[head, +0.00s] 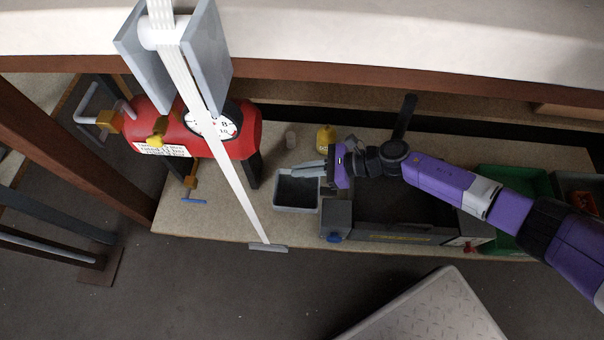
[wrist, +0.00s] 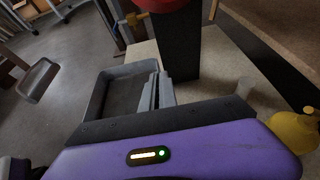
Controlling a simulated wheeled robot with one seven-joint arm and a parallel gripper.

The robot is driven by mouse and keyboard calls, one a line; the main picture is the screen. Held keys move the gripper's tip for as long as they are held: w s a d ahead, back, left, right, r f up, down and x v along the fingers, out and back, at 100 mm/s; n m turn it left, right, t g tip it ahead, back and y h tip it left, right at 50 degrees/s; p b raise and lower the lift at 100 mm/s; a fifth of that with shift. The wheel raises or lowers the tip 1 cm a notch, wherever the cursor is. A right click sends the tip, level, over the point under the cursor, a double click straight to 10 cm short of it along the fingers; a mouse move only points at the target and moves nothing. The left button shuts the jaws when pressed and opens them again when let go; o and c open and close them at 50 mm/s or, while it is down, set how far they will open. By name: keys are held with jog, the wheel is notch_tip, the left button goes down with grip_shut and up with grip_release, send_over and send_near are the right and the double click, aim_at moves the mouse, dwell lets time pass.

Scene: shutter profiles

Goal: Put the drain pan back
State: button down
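The drain pan (head: 297,207) looks like a shallow grey rectangular tray with a dark inside, at the middle of the bench. It also shows in the wrist view (wrist: 94,97), left of the fingers. My gripper (head: 300,170) is at the pan's back edge. In the wrist view its fingers (wrist: 156,92) are close together and appear closed on the pan's near rim. The pan looks level. I cannot tell whether its underside touches the bench.
A red tank (head: 240,130) with a gauge and brass valves stands left of the pan. A yellow container (head: 325,136) is behind. A dark grey machine (head: 400,236) and green bin (head: 520,180) lie right. Bench (head: 225,222) is bare at front left.

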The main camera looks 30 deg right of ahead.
jog(key=shift+f, duration=0.95)
jog(key=shift+f+b, duration=0.35)
jog(key=shift+b, duration=0.25)
jog(key=c, duration=1.7)
grip_release()
jog(key=shift+r+p, duration=0.4)
jog(key=shift+p, duration=0.1)
jog(key=p+v, duration=0.2)
jog(key=v, duration=1)
jog(key=shift+f+p, duration=0.1)
jog(key=shift+p, duration=0.3)
